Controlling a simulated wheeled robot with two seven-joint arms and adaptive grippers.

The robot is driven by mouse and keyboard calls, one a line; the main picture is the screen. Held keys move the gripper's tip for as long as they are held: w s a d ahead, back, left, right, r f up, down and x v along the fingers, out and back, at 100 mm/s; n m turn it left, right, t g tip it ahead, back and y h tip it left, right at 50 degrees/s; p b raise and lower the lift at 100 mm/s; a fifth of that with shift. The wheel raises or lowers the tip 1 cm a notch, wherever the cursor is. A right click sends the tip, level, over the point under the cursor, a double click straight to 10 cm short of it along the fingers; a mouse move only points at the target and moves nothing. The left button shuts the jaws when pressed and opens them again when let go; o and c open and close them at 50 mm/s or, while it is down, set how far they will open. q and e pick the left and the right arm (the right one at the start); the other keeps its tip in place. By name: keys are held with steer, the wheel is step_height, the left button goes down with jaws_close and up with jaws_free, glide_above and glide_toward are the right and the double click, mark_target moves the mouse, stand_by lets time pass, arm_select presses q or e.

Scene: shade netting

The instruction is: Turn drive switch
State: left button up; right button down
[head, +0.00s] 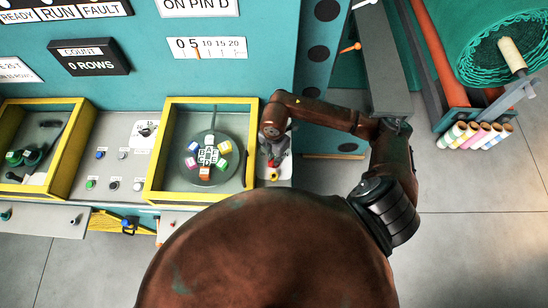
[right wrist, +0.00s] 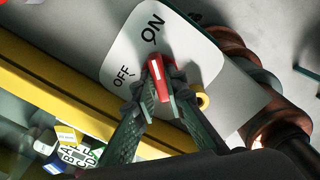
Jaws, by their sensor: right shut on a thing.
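The drive switch is a red handle (right wrist: 159,84) with a white stripe, on a pale plate (right wrist: 196,62) marked ON and OFF. In the right wrist view the handle's upper end points roughly toward ON, with OFF to its left. My right gripper (right wrist: 160,92) is shut on the red handle, one dark finger on each side. In the head view my right gripper (head: 271,155) is over the small plate (head: 285,181) right of the yellow-framed box, and hides much of the switch. My left gripper is not in view.
A yellow-framed box (head: 251,135) holding a round dial with lettered blocks stands close left of the switch. A small yellow knob (right wrist: 203,101) is beside the handle. A button panel (head: 112,140) is further left. Green netting (head: 480,45) and coloured tubes (head: 475,135) are at right.

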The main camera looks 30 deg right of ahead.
steer(key=shift+m, duration=0.7)
steer(key=c, duration=2)
jaws_free()
steer(key=shift+o, duration=0.2)
step_height(320, 180, up, 12)
steer(key=shift+a, duration=0.1)
